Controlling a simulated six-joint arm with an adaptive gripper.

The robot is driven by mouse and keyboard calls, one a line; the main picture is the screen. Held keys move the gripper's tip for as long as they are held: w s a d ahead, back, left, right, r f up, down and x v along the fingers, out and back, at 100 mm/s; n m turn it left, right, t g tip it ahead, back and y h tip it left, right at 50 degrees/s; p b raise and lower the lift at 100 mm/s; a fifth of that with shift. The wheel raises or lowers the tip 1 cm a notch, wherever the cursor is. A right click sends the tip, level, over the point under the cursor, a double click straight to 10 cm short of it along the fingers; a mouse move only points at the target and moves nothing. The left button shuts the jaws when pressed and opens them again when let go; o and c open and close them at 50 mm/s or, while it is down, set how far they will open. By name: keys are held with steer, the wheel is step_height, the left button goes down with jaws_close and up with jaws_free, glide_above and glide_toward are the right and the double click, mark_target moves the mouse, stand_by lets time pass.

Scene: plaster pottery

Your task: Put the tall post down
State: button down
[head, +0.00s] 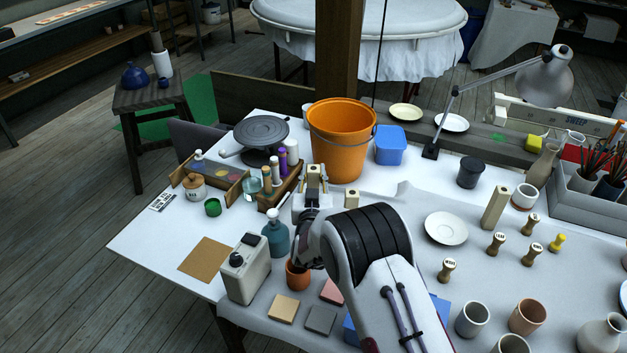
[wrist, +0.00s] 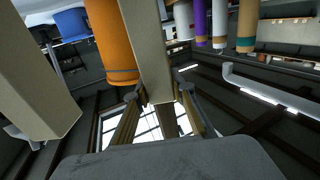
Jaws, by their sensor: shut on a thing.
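The tall post (head: 313,173) is a cream, square block with a dark hole in its top. My gripper (head: 312,188) is shut on it and holds it upright in front of the orange bucket. The wrist view, which appears upside down, shows the post (wrist: 147,50) between the fingers of my gripper (wrist: 164,110). The post's foot is out of view there and hidden in the head view, so I cannot tell whether it touches the table.
A similar cream post (head: 351,200) stands close on the right; it is large in the wrist view (wrist: 35,80). The orange bucket (head: 341,140) is behind. A wooden rack (head: 282,188) of bottles is left. Another post (head: 494,207) stands right, beyond a white plate (head: 446,228).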

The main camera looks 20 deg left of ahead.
mark_target(313, 184)
steer(key=shift+f, duration=1.25)
steer(key=c, duration=1.7)
jaws_free()
steer(key=shift+f, duration=0.1)
steer(key=shift+v, duration=1.55)
steer(key=shift+w+r, duration=0.1)
steer(key=shift+r, duration=3.55)
